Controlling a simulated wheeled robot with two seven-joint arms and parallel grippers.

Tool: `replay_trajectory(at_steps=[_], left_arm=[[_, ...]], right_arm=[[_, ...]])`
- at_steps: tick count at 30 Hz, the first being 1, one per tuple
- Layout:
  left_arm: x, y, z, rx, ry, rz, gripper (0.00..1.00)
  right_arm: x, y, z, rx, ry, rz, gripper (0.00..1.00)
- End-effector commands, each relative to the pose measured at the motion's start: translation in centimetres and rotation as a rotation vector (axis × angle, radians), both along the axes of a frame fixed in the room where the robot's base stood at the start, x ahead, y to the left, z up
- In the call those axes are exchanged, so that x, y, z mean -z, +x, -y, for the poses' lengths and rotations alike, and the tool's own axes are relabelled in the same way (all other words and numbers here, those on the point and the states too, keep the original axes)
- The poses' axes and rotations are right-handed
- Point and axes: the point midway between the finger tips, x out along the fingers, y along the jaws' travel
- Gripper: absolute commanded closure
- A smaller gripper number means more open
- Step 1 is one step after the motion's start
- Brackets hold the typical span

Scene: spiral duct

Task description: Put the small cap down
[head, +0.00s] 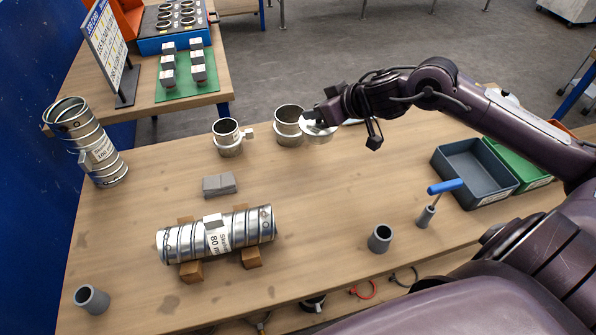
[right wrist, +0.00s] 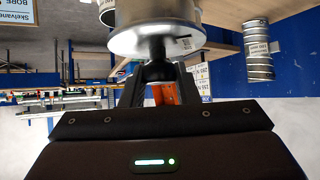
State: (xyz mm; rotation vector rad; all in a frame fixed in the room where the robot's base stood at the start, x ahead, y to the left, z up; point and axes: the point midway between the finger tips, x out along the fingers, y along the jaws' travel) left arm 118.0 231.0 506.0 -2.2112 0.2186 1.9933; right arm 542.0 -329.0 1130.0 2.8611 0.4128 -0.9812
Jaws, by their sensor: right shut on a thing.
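The small cap (head: 318,136) is a round silver metal disc with a short rim, at the far middle of the bench in the head view. My right gripper (head: 322,121) is shut on its dark grip. In the right wrist view the cap (right wrist: 157,41) fills the top middle, with its dark stem between the fingers (right wrist: 158,78). The cap overlaps the right side of an open metal pipe piece (head: 288,126) in the head view; I cannot tell whether they touch or whether the cap rests on the wood. My left gripper is out of view.
A smaller metal collar (head: 228,138) stands left. A spiral duct (head: 217,235) lies on wooden blocks; another duct (head: 98,150) stands at the far left. The bench middle (head: 320,190) is clear.

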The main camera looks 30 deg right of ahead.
Motion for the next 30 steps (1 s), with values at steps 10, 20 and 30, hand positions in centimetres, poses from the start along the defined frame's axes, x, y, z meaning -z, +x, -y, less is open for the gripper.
replay_trajectory(at_steps=[10,20,30], left_arm=[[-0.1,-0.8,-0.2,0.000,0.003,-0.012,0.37],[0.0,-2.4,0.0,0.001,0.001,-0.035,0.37],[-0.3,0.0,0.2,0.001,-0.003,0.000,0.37]], right_arm=[[6.5,-0.1,0.0,0.003,0.004,-0.007,1.00],[14.2,0.0,0.0,0.002,0.003,-0.001,1.00],[18.1,0.0,0.0,0.002,0.003,0.000,1.00]])
